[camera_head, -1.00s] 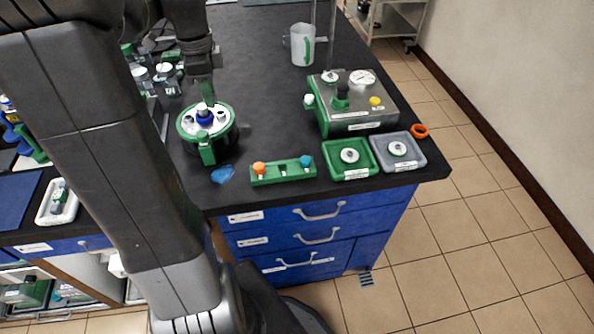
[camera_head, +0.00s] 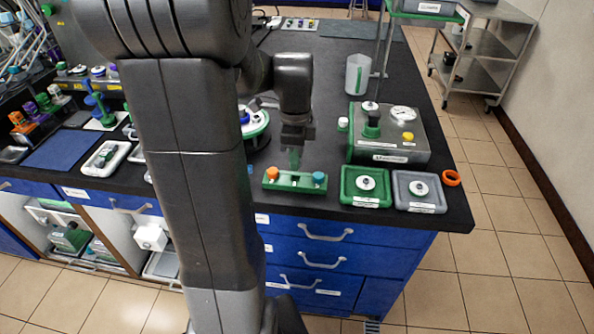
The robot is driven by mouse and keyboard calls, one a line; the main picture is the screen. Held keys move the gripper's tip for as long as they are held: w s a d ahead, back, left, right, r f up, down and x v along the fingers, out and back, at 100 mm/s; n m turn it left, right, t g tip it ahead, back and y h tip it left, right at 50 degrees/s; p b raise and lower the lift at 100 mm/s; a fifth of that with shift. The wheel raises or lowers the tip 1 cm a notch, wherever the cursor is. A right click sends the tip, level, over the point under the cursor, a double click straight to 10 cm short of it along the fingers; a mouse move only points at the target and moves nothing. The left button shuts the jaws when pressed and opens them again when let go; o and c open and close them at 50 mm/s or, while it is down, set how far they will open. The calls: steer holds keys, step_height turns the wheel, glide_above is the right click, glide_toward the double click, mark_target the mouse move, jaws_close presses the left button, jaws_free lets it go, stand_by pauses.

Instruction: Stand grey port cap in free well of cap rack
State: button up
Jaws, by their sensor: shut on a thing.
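The cap rack (camera_head: 296,187) is a small green block near the front edge of the dark bench. An orange cap (camera_head: 272,173) stands in its left well and a blue cap (camera_head: 319,178) in its right well. The middle well between them holds no cap that I can see. My gripper (camera_head: 294,160) points down just above and behind the rack's middle. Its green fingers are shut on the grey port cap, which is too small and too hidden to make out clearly.
Right of the rack are a green tray (camera_head: 347,198) and a grey tray (camera_head: 438,205), each with a round white-grey piece, and an orange ring (camera_head: 452,177). Behind stands a metal unit (camera_head: 408,153). A round green-rimmed vessel (camera_head: 258,123) is partly hidden behind my arm.

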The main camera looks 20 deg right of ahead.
steer(key=shift+f, duration=2)
steer(key=shift+f, duration=0.15)
steer(key=o, duration=1)
steer(key=shift+c, duration=0.2)
step_height(320, 180, up, 12)
steer(key=shift+r+p, duration=0.2)
steer(key=shift+p, duration=0.25)
